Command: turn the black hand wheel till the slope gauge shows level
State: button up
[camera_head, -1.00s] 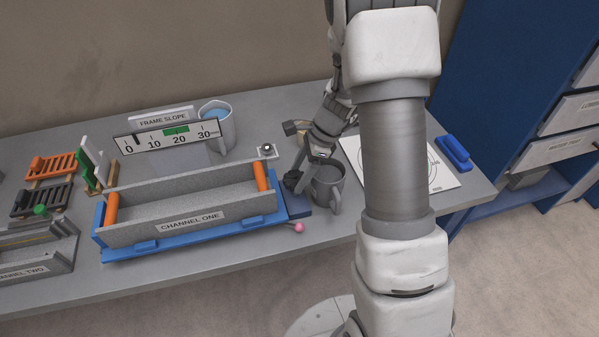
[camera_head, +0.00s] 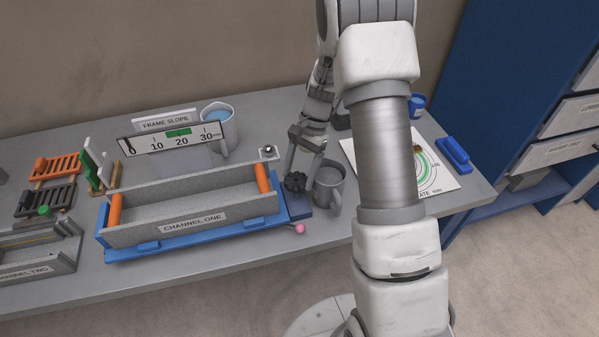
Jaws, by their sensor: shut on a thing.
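The black hand wheel (camera_head: 294,182) sits at the right end of the blue frame (camera_head: 190,240) under the grey channel labelled CHANNEL ONE (camera_head: 160,232). My gripper (camera_head: 301,177) reaches down from behind and is shut on the wheel; its fingers partly cover it. The slope gauge (camera_head: 170,138), a white scale marked 10, 20 and 30 with a green band near 20, stands behind the channel under a FRAME SLOPE sign (camera_head: 165,119). A dark mark shows at the scale's left end, where the 0 is not readable. I cannot make out a clear pointer reading.
A grey mug (camera_head: 328,185) stands close right of the wheel and gripper. A pink ball (camera_head: 300,229) sticks out at the frame's front right. A jug (camera_head: 219,125) stands behind the gauge. A printed target sheet (camera_head: 434,170) and blue-handled block (camera_head: 453,153) lie farther right.

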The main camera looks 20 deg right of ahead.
jog(key=shift+n, duration=0.3)
jog(key=o, duration=1.3)
